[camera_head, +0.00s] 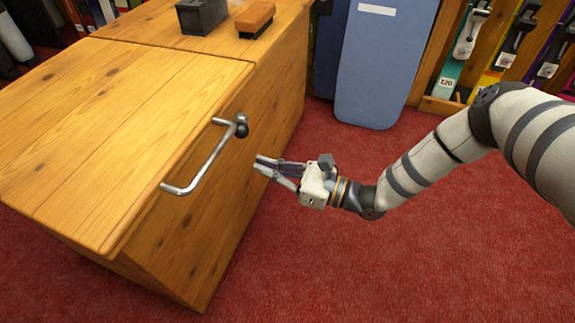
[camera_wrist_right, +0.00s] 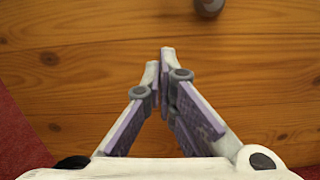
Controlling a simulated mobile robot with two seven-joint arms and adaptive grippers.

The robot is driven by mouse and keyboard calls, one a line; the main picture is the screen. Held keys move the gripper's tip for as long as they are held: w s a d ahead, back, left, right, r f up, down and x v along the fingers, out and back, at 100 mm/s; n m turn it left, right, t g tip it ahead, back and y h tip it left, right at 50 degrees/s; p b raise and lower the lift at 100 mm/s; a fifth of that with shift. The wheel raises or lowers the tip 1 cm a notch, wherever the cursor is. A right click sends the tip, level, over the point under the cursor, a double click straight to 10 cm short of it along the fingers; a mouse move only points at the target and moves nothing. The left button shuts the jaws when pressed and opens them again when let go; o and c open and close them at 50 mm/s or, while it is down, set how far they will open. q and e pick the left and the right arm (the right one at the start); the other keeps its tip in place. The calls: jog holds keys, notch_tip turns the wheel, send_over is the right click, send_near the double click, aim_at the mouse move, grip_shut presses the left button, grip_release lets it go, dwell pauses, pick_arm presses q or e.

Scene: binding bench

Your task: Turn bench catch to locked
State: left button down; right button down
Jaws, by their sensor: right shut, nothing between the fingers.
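The wooden bench (camera_head: 110,130) stands at the left in the head view. My right gripper (camera_head: 258,164) is shut and empty, below and right of the knob, pointing at the bench face and apart from the bar. In the right wrist view the shut fingertips (camera_wrist_right: 167,55) are before bare wood, and a grey rounded part (camera_wrist_right: 208,6) is cut off at the top edge. My left gripper is out of view.
A dark grey block (camera_head: 202,16) and an orange-brown brush-like block (camera_head: 255,19) sit at the bench's far end. A blue panel (camera_head: 382,65) stands behind, beside a rack with skis or boards (camera_head: 470,45). The red carpet (camera_head: 330,265) is clear in front.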

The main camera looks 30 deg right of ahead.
aim_at(244, 125)
jog(key=r, duration=0.1)
jog(key=w+r, duration=0.1)
jog(key=w+a+r, duration=0.1)
jog(key=r, duration=0.1)
jog(key=shift+a, duration=0.1)
